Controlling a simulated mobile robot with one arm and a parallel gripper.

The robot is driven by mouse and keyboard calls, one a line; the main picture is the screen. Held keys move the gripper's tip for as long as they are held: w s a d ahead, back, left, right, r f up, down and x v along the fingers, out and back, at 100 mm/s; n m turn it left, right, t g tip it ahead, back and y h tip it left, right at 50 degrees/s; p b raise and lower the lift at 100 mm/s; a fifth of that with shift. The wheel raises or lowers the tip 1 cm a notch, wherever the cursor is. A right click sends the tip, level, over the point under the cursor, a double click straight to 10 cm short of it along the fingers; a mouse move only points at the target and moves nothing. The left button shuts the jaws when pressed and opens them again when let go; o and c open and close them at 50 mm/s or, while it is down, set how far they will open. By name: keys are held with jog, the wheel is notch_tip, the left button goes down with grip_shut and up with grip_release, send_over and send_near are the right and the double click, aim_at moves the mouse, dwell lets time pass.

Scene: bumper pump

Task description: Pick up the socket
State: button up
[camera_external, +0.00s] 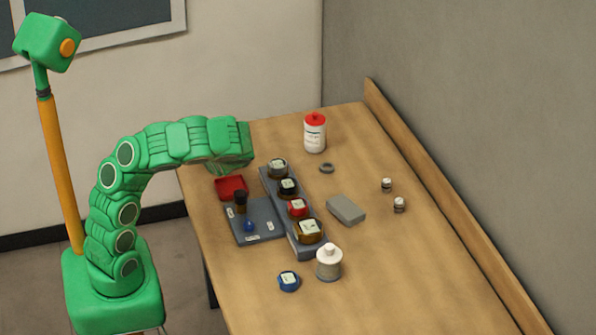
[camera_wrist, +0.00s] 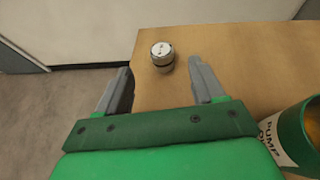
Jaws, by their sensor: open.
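A short silver cylinder with a dark band, which looks like the socket (camera_wrist: 162,55), stands upright on the wooden table near its edge in the wrist view. My gripper (camera_wrist: 160,76) is open and empty, with a finger on either side below it in the picture. The cylinder shows beyond the gap between the fingertips; I see no contact. In the external view my gripper (camera_external: 233,166) is over the table's left side, and my arm likely hides this cylinder. Two similar small silver pieces, one (camera_external: 387,185) behind the other (camera_external: 400,205), stand at the table's right.
A green container with a PUMP label (camera_wrist: 291,135) is close at the right of the wrist view. A red tray (camera_external: 231,187), a grey rack of jars (camera_external: 306,251), a red-capped bottle (camera_external: 315,134), a white bottle (camera_external: 329,263) and a grey block (camera_external: 346,210) occupy the table.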

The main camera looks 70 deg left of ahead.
jog(key=shift+x, duration=1.05)
jog(key=shift+s+a+f, duration=0.1)
jog(key=shift+a+f, duration=0.45)
jog(key=shift+a, duration=0.15)
jog(key=shift+s+a+f, duration=0.15)
jog(key=shift+a+f, duration=0.4)
jog(key=shift+a, duration=0.15)
jog(key=shift+x, duration=0.9)
jog(key=shift+w, duration=0.1)
jog(key=c, duration=1.2)
